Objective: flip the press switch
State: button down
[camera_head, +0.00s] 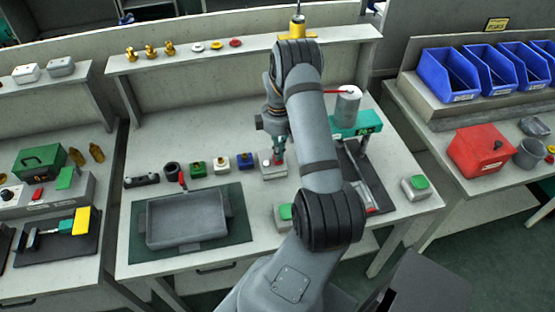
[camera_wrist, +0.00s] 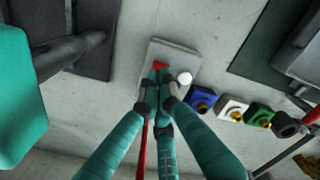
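A small light-grey switch box (camera_head: 273,172) with a red part stands on the middle bench, taken to be the press switch. In the wrist view it is a grey plate (camera_wrist: 186,58) with a red piece (camera_wrist: 160,65) and a white round knob (camera_wrist: 184,78). My gripper (camera_head: 277,159) points down at the box. In the wrist view its teal fingers (camera_wrist: 163,88) come close together over the plate, beside the red piece and the white knob. The fingertips cover part of the box. I cannot tell whether they touch it or grip anything.
A green press (camera_head: 357,125) with a grey cylinder on top stands close to the right of the box. Several small coloured blocks (camera_head: 221,165) stand in a row to the left. A dark tray (camera_head: 186,218) lies front left. A green-button box (camera_head: 416,186) is at right.

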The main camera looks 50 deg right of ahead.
jog(key=shift+f+b, duration=1)
jog(key=shift+f, duration=0.2)
dwell(0.6)
jog(key=shift+r, duration=0.1)
jog(key=shift+r+p, duration=2.5)
jog(key=shift+r, duration=1)
jog(key=shift+f, duration=0.15)
notch_tip(320, 180, down, 7)
jog(key=b, duration=0.5)
jog(key=shift+f, duration=0.1)
jog(key=shift+r+p, duration=3.85)
jog(key=shift+r, duration=1.3)
jog(key=w+a+f+n+t+b, duration=0.1)
jog(key=w+a, duration=0.3)
jog(key=w, duration=0.5)
jog(key=w+a+f+n+t+b, duration=0.1)
jog(key=w+a+b, duration=0.3)
jog(key=w, duration=0.5)
jog(key=shift+a+n+t+h, duration=0.15)
jog(key=shift+n+t+h, duration=0.15)
jog(key=shift+n, duration=0.2)
